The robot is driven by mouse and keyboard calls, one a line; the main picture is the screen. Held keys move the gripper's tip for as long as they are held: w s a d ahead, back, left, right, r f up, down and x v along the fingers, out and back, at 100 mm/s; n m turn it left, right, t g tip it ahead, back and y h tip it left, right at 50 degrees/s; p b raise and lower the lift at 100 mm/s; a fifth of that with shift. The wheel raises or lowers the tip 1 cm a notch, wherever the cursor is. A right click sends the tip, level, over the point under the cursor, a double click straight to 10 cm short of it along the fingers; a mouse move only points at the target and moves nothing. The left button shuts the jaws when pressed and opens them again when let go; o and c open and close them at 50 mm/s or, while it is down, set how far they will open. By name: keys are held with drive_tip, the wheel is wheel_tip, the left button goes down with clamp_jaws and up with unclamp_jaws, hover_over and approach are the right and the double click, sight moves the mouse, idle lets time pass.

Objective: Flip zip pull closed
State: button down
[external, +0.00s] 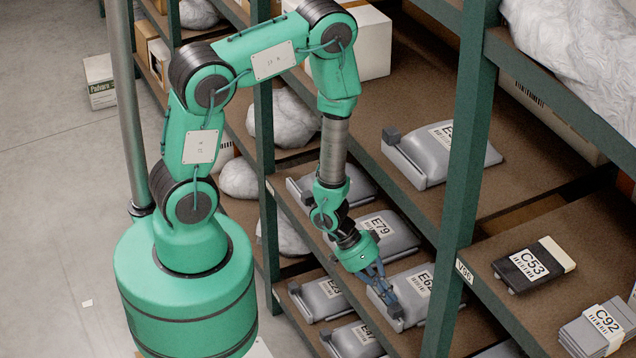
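My gripper (378,281) points down over the lower rack shelf, with its blue-grey fingers at the left end of a flat grey case labelled E6-something (412,283). A small dark grey block (394,307) shows at the fingertips, by the near corner of that case. It resembles the block on another case higher up. I cannot tell whether it is the zip pull, or whether the fingers touch it. The fingers are small and overlap the case, so their opening is unclear.
More grey cases lie around it: E79 (384,237) behind, others to the left and in front (352,342). A green upright (462,200) stands to the right. Shelf edges and a left post (265,170) bound the space. C53 (533,266) sits on the right shelf.

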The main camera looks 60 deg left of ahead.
drive_tip(key=shift+r, duration=0.1)
drive_tip(key=v, duration=1.2)
drive_tip(key=shift+w, duration=0.1)
idle(0.5)
drive_tip(key=s+a+r+n+t+y+p, duration=0.1)
drive_tip(key=a+r+n+y, duration=0.3)
drive_tip(key=a+r, duration=0.6)
drive_tip(key=s+a+r+n+t+y+p, duration=0.1)
drive_tip(key=s+a+r+n+y, duration=0.15)
drive_tip(key=a+r, duration=0.7)
drive_tip(key=s+d+r+m+b, duration=0.1)
drive_tip(key=s+d+r, duration=0.2)
drive_tip(key=r, duration=0.5)
drive_tip(key=s+d+r+m+b, duration=0.1)
drive_tip(key=s+d+r+m, duration=0.1)
drive_tip(key=d+r, duration=0.3)
drive_tip(key=s+d+r+m+g+b, duration=0.1)
drive_tip(key=s+d+r+m, duration=0.1)
drive_tip(key=r, duration=1)
drive_tip(key=shift+s+d+h, duration=0.35)
drive_tip(key=shift+s+d, duration=0.5)
drive_tip(key=shift+d, duration=0.1)
